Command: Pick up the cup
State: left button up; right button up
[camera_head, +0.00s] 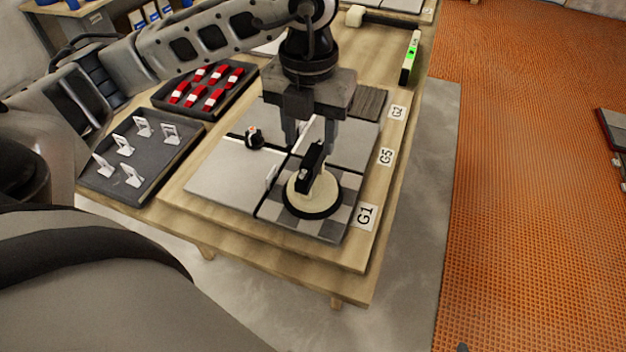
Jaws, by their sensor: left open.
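The cup is a round cream suction cup (325,198) with a black rim and an upright black handle. It sits on the grey checkered tile (286,219) at the front corner of the tile board, near the G1 label. My left gripper (309,143) points down just behind and above the cup's handle. Its two fingers are apart, and the handle's top shows in front of them. I cannot tell whether the fingers touch the handle. My right gripper is not in view.
A tray of white clips (157,160) and a tray of red wedges (160,100) lie left of the board. A small black knob-like piece (254,138) stands on the tiles. A green-lit level (410,57) and a mallet (384,19) lie farther back. Orange flooring (530,180) is right.

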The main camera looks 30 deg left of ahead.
aim_at(312, 154)
pick_arm(q)
jog(key=shift+d+f+p, duration=0.2)
jog(key=shift+f+p, duration=0.15)
jog(key=shift+f, duration=3.05)
grip_shut()
